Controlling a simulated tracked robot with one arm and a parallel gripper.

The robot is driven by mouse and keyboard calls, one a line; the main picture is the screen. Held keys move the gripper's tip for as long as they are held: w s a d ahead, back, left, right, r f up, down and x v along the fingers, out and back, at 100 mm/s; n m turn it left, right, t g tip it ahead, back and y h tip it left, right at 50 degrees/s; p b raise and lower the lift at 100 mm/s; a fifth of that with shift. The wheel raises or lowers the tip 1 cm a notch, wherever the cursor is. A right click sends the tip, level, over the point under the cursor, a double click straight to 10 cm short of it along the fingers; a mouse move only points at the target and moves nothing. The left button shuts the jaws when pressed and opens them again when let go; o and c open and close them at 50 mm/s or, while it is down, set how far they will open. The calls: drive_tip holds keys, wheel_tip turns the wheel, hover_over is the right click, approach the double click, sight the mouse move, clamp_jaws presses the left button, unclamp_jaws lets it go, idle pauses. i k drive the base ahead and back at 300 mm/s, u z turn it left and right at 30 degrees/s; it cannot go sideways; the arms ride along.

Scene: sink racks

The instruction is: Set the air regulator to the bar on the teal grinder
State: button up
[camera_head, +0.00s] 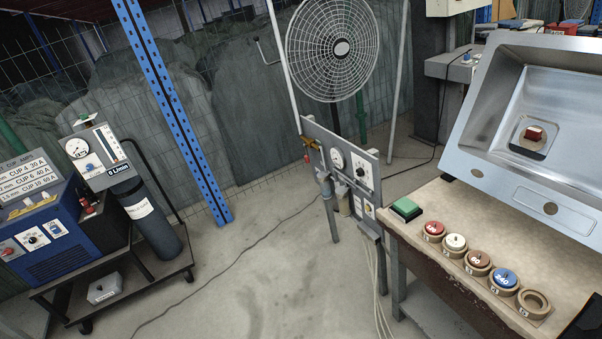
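A grey upright panel (318,138) stands below the fan, left of the workbench. It carries a round gauge (337,159) and a white square dial plate with a dark knob (362,171), which look like an air regulator. The dial's markings are too small to read. A yellowish fitting and a hose hang at the panel's left side. I cannot make out a teal grinder, and no bar mark for it is readable. My gripper is not in view.
A workbench (440,212) at the right holds a green block (405,208), several numbered round pieces and a steel sink (490,120). A cart with a gas cylinder (146,215) and a blue machine (62,250) stands left. The concrete floor between is mostly clear, with cables.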

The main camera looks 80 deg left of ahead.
sight(360, 172)
drive_tip(key=u, duration=1.95)
drive_tip(key=i, duration=1.7)
